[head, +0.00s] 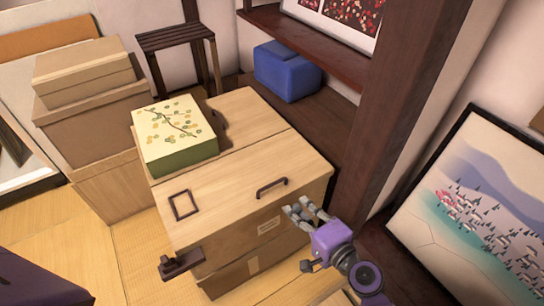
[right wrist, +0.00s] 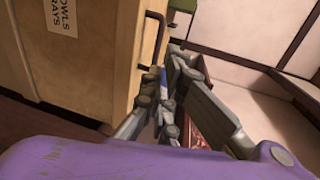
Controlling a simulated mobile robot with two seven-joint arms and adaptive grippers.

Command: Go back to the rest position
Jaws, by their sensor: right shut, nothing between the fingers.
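My right gripper (head: 300,208) is beside the front right edge of a light wooden chest (head: 235,195), near its dark handle (head: 271,187). The gripper is shut and empty. In the right wrist view its grey fingers (right wrist: 170,75) are close together, with the chest's handle (right wrist: 152,42) just to their left. They look apart from the handle, though the exact gap is hard to tell. My left gripper is not in view.
A box with a floral lid (head: 172,125) sits on the chest. Cardboard boxes (head: 90,95) are stacked at left. A blue box (head: 287,70) stands behind. A dark wooden post (head: 400,105) and a framed picture (head: 475,215) are at right. Tatami floor (head: 140,255) shows in front.

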